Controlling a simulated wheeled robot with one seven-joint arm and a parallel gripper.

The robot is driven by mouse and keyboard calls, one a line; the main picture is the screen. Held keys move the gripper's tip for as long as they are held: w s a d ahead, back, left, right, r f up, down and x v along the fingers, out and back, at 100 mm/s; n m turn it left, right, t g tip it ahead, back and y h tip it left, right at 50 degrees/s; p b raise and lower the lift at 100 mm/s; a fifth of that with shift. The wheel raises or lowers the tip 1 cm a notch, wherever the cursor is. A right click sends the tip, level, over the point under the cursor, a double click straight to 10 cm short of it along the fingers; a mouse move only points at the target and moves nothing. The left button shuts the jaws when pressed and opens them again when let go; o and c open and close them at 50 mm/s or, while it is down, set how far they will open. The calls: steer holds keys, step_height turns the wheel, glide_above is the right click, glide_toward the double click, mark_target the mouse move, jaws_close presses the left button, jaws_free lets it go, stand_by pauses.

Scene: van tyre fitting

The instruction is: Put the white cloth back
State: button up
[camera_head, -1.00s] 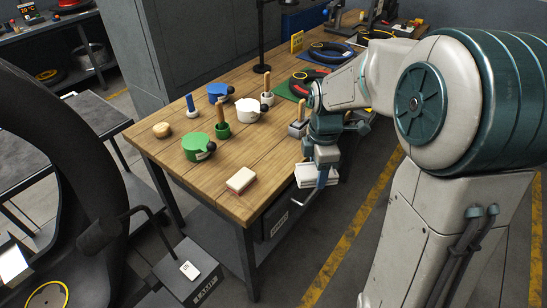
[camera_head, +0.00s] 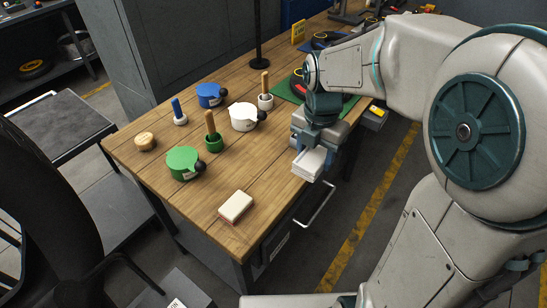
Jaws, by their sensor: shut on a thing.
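My gripper (camera_head: 314,146) points down and is shut on the white cloth (camera_head: 310,164), a folded white bundle just off the table's right edge. The jaws partly hide the top of the cloth. The wooden table (camera_head: 275,185) stands below and to the left. A pale flat block (camera_head: 236,206) lies on the table near its front corner, apart from the gripper.
A drawer handle (camera_head: 319,205) juts out below the right edge. Bare wood surrounds the pale block.

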glide_above(273, 173)
step_height(273, 173, down, 7)
steer(key=shift+r+p, duration=0.1)
steer(key=shift+p, duration=0.35)
steer(key=shift+d+f, duration=0.1)
steer(key=shift+f, duration=1.9)
steer(key=shift+f, duration=0.1)
steer(key=o, duration=0.9)
steer(key=shift+w, duration=0.1)
